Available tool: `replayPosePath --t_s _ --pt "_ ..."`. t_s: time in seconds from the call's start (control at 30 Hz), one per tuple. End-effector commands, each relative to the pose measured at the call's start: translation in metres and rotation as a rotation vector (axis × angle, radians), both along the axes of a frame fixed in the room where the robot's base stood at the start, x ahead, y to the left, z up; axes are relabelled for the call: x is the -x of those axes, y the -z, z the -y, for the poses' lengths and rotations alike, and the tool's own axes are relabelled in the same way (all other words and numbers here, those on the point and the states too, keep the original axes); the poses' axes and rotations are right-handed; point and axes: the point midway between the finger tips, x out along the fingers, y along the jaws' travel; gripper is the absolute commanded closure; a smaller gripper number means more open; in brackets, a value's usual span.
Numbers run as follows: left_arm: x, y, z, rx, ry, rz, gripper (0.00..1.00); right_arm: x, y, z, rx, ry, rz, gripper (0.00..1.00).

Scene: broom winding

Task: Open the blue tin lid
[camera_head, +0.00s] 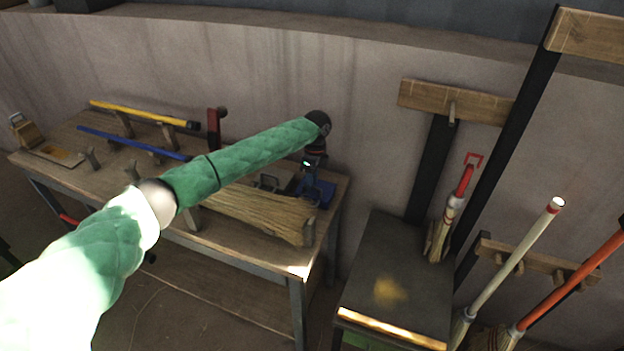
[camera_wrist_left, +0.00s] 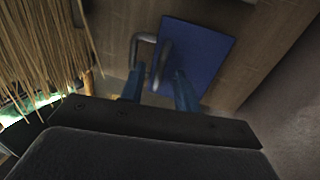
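The blue tin lid (camera_wrist_left: 208,50) is a flat blue panel in the left wrist view, with a grey bent handle (camera_wrist_left: 164,58) at its left edge. In the head view the blue tin (camera_head: 325,189) sits at the right end of the workbench, partly hidden by my left gripper (camera_head: 308,180). In the left wrist view my left gripper (camera_wrist_left: 158,88) has its two bluish fingers apart, close to the lid, with the handle's near end between them. I cannot tell whether they touch it. The lid looks shut. My right gripper is in neither view.
A bundle of broom straw (camera_head: 260,213) lies on the workbench (camera_head: 245,240), left of the tin. A yellow handle (camera_head: 145,113) and a blue handle (camera_head: 130,142) rest on pegs. A wall stands close behind. A dark stand (camera_head: 395,275) with small brooms is at the right.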

Motion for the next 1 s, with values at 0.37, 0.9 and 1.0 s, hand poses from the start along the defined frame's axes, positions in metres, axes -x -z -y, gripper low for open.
replayPosePath --t_s 0.37,0.9,1.0 --pt "0.000 0.000 0.000 0.000 0.000 0.000 1.00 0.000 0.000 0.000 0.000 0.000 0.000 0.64" --pt "-0.009 -0.010 0.005 0.003 0.000 0.002 1.00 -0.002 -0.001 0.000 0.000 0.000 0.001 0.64" --pt "-0.015 -0.014 0.006 0.002 -0.001 0.003 1.00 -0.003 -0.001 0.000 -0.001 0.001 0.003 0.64"
